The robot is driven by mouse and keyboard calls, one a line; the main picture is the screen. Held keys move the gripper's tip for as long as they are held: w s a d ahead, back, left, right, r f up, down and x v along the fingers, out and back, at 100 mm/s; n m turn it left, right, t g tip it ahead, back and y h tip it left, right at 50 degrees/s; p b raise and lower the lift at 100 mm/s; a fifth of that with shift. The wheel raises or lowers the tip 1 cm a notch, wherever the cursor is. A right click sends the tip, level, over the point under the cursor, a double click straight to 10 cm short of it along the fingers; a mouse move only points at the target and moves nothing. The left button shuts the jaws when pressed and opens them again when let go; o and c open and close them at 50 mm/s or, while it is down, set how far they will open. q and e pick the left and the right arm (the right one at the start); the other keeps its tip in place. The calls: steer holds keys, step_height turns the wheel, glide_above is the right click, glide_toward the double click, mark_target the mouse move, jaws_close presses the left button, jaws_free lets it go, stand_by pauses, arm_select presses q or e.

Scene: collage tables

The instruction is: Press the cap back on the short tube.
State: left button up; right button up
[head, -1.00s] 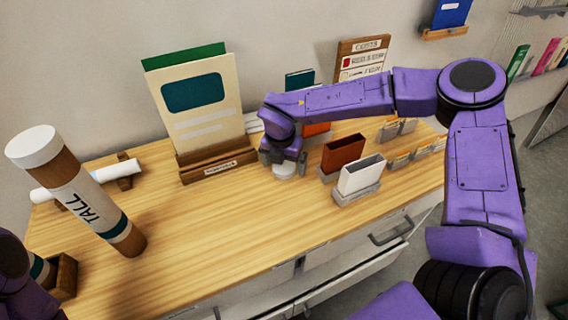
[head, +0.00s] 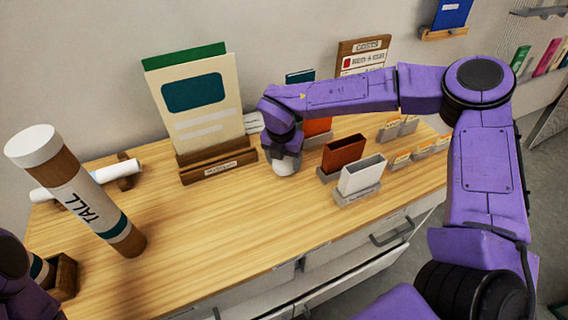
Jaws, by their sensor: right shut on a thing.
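A white cap (head: 286,167) is at the back middle of the wooden table, below my right gripper (head: 287,155). My right gripper points down and is shut on it; the fingers are small and partly hidden. I cannot tell whether the cap touches the table. A tube with a white and dark green band (head: 41,268), likely the short one, shows at the lower left by a wooden holder (head: 65,277). It is largely hidden by my left arm, and its top is not visible. My left gripper's fingers are out of view.
A tall tube (head: 88,200) marked TALL, white-topped, leans at the left. A white roll (head: 125,168) lies behind it. A board stand (head: 215,163) and brown and grey card holders (head: 343,155) flank the right gripper. The table's front middle (head: 210,235) is clear.

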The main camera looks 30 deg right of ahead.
arm_select(q)
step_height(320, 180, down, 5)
steer(key=b, duration=0.4)
steer(key=shift+b, duration=0.4)
arm_select(e)
steer(key=s+a+r, duration=0.2)
steer(key=s+r, duration=0.9)
steer(key=s, duration=0.3)
steer(key=shift+a+r, duration=0.15)
steer(key=shift+a, duration=0.1)
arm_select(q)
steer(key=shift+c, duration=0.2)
arm_select(e)
steer(key=shift+w, duration=0.15)
steer(key=w+a+f+m+g, duration=0.2)
steer(key=w+a+m+g, duration=0.1)
steer(key=w+m, duration=1.2)
steer(key=m, duration=0.7)
steer(key=shift+w+m+y, duration=0.2)
steer(key=shift+m+y, duration=0.2)
